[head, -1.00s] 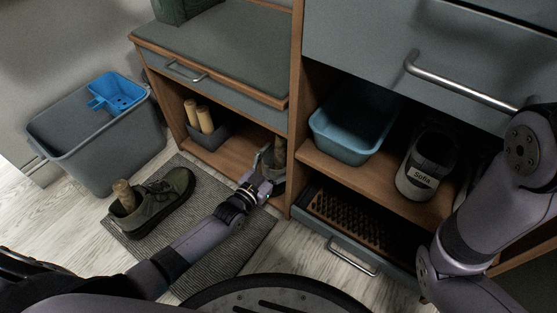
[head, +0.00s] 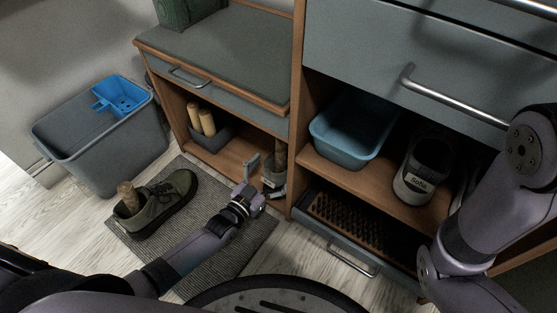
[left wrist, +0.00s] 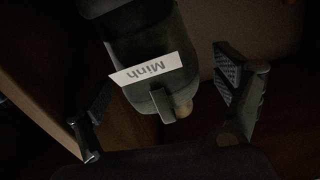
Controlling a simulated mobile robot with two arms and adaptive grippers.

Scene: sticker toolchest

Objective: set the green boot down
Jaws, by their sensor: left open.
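A dark green boot with a white "Minh" label and a heel tab (left wrist: 145,40) lies between the spread fingers of my left gripper (left wrist: 165,108) in the left wrist view. The fingers stand apart from its sides. In the head view my left gripper (head: 265,178) is open at the right front of the low cubby, around the boot's heel end. Another green boot (head: 165,204) with a wooden knob stands on the grey mat. My right gripper is out of view.
A holder (head: 222,136) with wooden handles stands deeper in the cubby. A grey bin (head: 100,150) with a blue caddy is at left. A blue basin (head: 340,150) and a "Sofia" shoe (head: 418,180) sit on the right shelf, above an open brush drawer (head: 345,245).

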